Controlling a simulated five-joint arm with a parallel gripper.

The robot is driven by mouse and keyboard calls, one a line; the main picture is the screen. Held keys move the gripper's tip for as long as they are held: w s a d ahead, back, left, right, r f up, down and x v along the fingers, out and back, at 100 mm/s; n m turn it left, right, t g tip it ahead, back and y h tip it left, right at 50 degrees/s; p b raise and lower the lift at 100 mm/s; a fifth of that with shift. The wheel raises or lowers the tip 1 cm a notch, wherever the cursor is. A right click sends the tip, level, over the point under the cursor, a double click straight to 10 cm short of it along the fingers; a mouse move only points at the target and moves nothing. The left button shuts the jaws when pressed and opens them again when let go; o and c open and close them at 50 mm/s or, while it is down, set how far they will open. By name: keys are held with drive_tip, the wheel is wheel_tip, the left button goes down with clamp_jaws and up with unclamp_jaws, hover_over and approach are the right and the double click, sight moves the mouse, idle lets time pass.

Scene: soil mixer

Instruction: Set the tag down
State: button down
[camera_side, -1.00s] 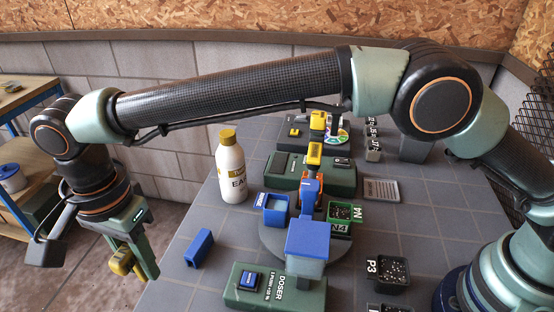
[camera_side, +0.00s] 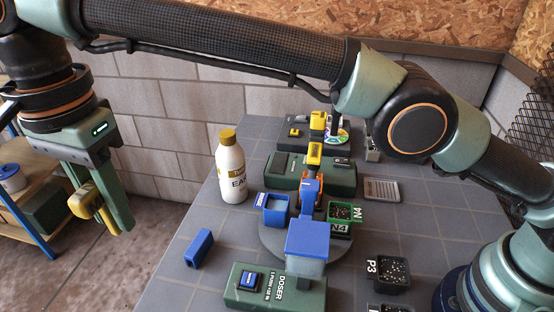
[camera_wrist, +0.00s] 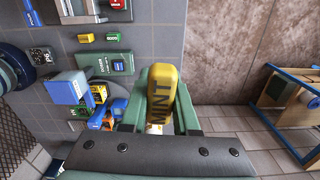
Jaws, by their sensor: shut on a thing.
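The yellow tag (camera_wrist: 168,92), with dark letters MNT, is held between the two green fingers of my gripper (camera_wrist: 165,112). In the side view the tag (camera_side: 86,200) shows at the left, partly hidden by a finger. My gripper (camera_side: 108,208) points downward with its fingers shut on the tag. It hangs in the air, left of the grey table in the picture, with the floor behind it. The tag touches no surface that I can see.
A grey tiled table (camera_side: 205,285) holds a white bottle with a yellow cap (camera_side: 231,170), a small blue block (camera_side: 199,248), a green doser (camera_side: 262,290) and a mixer with blue parts (camera_side: 306,242). A wooden shelf (camera_side: 40,190) stands at the far left.

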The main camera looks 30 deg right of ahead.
drive_tip(key=w+d+r+m, duration=0.2)
drive_tip(key=w+d, duration=0.4)
drive_tip(key=d, duration=0.3)
drive_tip(key=w+d+r+m, duration=0.1)
drive_tip(key=w+d+m, duration=0.1)
drive_tip(key=w+d, duration=0.55)
drive_tip(key=d+r+m, duration=0.1)
drive_tip(key=d+m, duration=0.4)
drive_tip(key=d, duration=1.7)
drive_tip(key=s+d+m, duration=0.2)
drive_tip(key=s+d, duration=0.3)
drive_tip(key=d, duration=0.4)
drive_tip(key=s+d+m, duration=0.2)
drive_tip(key=s+d, duration=0.3)
drive_tip(key=d, duration=0.4)
drive_tip(key=s+d+f+m, duration=0.4)
drive_tip(key=s+d, duration=0.3)
drive_tip(key=s, duration=0.4)
drive_tip(key=f, duration=2.4)
drive_tip(key=shift+s+d+f, duration=0.1)
drive_tip(key=shift+d+f, duration=0.15)
drive_tip(key=shift+f, duration=0.15)
drive_tip(key=shift+f, duration=0.15)
